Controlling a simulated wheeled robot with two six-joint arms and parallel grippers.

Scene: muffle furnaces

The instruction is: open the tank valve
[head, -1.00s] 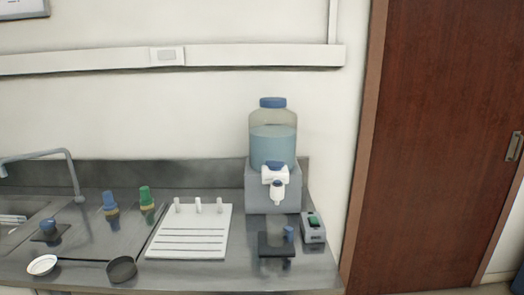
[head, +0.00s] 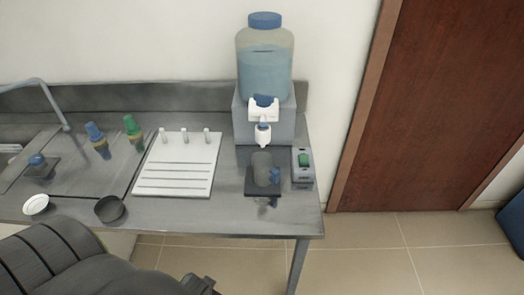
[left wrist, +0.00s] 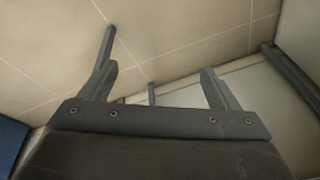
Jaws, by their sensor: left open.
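The tank (head: 265,65) is a clear bottle of bluish water with a blue cap, standing on a grey block at the back right of the counter in the head view. Its white tap (head: 263,112) has a blue valve handle (head: 264,100) on top and a spout pointing down. My left arm enters at the lower left of the head view, low in front of the counter, well apart from the valve. My left gripper (left wrist: 158,55) is open and empty in the left wrist view, with floor tiles beyond it. My right gripper is not in view.
Below the spout, a grey rounded object (head: 262,166), unclear in kind, shows over a dark stand (head: 262,193). A grey box with a green button (head: 303,168) is right of it. A white rack (head: 180,165) lies left. The counter's front edge is near my arm.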

